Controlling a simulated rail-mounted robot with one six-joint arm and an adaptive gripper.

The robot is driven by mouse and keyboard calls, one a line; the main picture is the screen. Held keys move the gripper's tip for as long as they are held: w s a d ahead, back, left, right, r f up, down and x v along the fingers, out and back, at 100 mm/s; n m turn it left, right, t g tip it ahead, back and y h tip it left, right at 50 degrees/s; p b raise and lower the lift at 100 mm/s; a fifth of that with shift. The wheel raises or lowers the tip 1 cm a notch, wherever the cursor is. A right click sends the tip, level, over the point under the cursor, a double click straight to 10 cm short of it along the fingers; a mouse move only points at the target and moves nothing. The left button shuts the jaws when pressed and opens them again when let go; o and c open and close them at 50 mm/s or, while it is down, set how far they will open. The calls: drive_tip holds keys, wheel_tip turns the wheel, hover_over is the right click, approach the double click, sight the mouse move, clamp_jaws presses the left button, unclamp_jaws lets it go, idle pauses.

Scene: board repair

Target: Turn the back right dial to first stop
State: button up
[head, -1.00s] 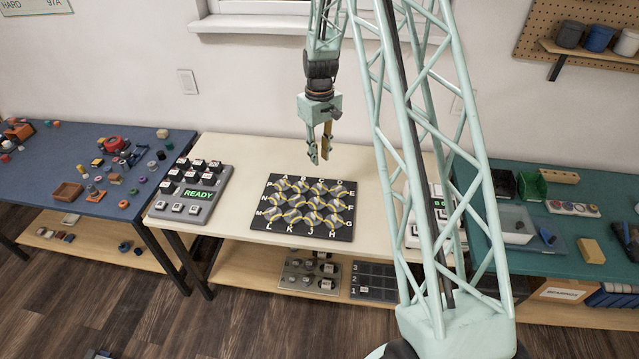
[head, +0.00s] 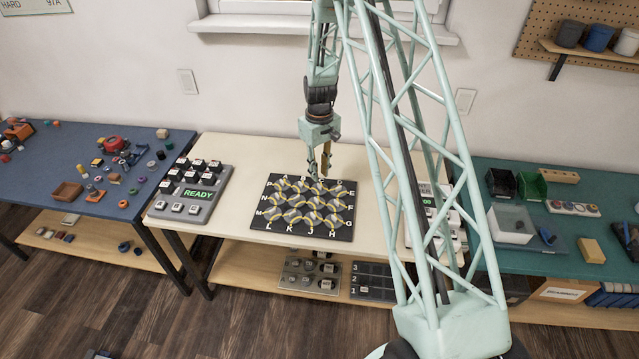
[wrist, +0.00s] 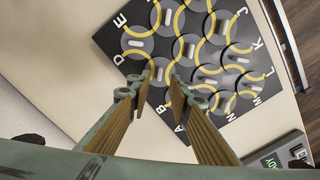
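A black lettered board (head: 262,222) with rows of round grey dials carrying yellow arcs lies on the cream table. The back right dial (head: 338,190) sits in the board's corner by letters D and E; in the wrist view it is the dial at the upper left (wrist: 137,43). My gripper (head: 320,173) points down above the board's back edge. The wrist view shows its two fingers (wrist: 157,86) apart with nothing between them. Beyond the fingertips shows another back-row dial (wrist: 160,72), near letter C. The fingers hide part of the edge near B.
A grey panel reading READY (head: 198,195) stands left of the board. Another panel (head: 450,213) stands to the right, partly behind my arm. A blue table (head: 30,185) with small parts and a green table (head: 560,235) flank this one. Bare tabletop surrounds the board.

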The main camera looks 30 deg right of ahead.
sight(320, 185)
drive_tip(key=shift+f, duration=2.85)
clamp_jaws()
